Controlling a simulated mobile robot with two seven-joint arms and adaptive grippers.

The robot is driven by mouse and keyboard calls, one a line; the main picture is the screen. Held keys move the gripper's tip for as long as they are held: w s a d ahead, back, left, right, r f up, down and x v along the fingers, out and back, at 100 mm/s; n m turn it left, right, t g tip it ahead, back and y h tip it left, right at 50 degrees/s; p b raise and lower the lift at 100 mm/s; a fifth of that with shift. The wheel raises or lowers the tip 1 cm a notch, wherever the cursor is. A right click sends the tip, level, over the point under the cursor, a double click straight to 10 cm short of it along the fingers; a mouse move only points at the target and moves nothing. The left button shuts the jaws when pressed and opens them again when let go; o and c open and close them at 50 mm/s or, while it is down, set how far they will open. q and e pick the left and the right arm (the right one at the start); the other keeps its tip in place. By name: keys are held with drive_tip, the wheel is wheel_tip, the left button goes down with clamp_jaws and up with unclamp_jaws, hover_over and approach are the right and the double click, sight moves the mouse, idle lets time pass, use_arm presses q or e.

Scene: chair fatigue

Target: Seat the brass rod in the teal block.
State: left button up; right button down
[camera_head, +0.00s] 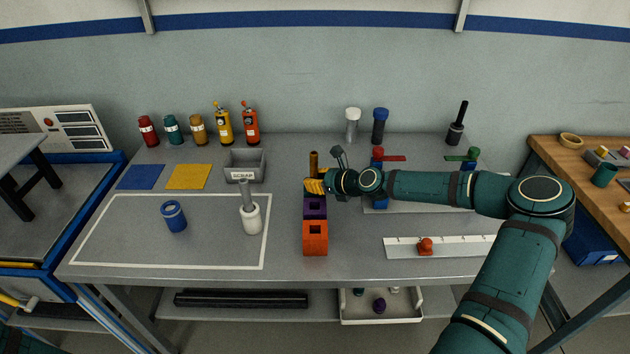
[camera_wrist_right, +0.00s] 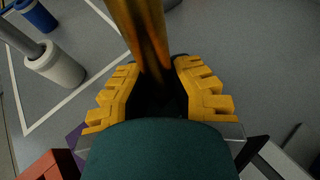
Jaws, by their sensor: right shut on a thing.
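The brass rod (camera_head: 314,160) stands upright in the head view. My right gripper (camera_head: 314,186) is shut on it, with its yellow fingers around the rod. In the right wrist view the rod (camera_wrist_right: 147,35) runs between the two yellow fingers of the gripper (camera_wrist_right: 156,75). Its lower end is hidden by the gripper. I cannot make out the teal block; the gripper and wrist cover the spot below the rod, behind the purple block (camera_head: 315,208). The purple block has a square hole in its top. My left gripper is not in view.
An orange block (camera_head: 315,240) with a hole stands in front of the purple one. The scrap bin (camera_head: 245,167) is behind left. Valves with red and green handles stand right.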

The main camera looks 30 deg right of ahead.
drive_tip(key=c, duration=1)
unclamp_jaws()
drive_tip(key=shift+f, duration=0.1)
drive_tip(key=shift+r, duration=0.2)
drive_tip(key=p+v, duration=0.3)
drive_tip(key=v, duration=0.9)
drive_tip(key=shift+s+f, duration=0.1)
